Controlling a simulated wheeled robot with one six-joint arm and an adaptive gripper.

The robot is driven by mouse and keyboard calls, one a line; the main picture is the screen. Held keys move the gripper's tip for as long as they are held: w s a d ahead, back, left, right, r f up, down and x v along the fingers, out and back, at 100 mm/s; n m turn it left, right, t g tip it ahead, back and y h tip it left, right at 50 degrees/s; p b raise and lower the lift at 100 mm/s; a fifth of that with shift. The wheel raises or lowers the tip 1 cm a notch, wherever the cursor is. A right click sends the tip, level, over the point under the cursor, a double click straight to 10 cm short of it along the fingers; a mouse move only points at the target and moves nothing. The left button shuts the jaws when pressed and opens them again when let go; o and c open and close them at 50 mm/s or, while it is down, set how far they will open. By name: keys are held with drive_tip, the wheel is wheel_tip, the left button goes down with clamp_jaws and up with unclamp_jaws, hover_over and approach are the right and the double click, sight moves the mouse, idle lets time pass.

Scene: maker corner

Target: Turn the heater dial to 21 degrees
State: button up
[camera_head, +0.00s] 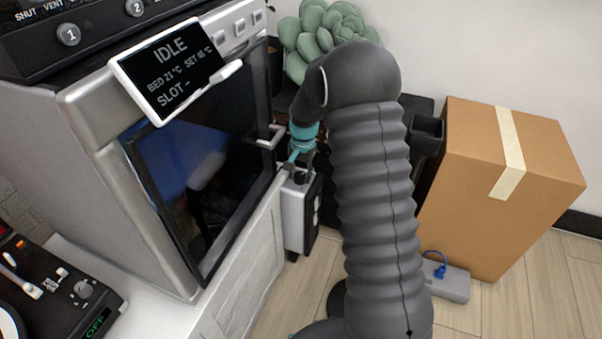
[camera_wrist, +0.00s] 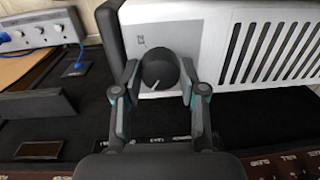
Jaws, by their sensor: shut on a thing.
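The heater (camera_head: 294,214) is a white and dark box low beside the machine in the head view. In the wrist view its pale front panel (camera_wrist: 203,45) has a slotted grille on the right and a round black dial (camera_wrist: 159,67) on the left. The dial's white pointer line points down and slightly left. My gripper (camera_wrist: 159,84) has one finger on each side of the dial and is shut on it. In the head view my gripper (camera_head: 301,168) is at the heater's top, and my arm hides part of the area. No degree numbers are legible around the dial.
A machine with a dark glass door (camera_head: 215,160) and a screen reading IDLE (camera_head: 170,65) stands close left of my gripper. A cardboard box (camera_head: 505,180) is to the right. A grey power strip (camera_head: 450,284) with a blue plug lies on the wooden floor.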

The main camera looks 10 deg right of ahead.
sight(303, 176)
drive_tip(key=shift+s+f, duration=0.2)
drive_tip(key=shift+s, duration=0.05)
drive_tip(key=o, duration=1.1)
drive_tip(key=shift+o, duration=0.2)
drive_tip(key=shift+w+r, duration=0.1)
drive_tip(key=shift+r, duration=0.1)
drive_tip(key=shift+r, duration=0.35)
wheel_tip(303, 176, up, 11)
drive_tip(key=shift+s+d, duration=0.2)
drive_tip(key=shift+d, duration=0.1)
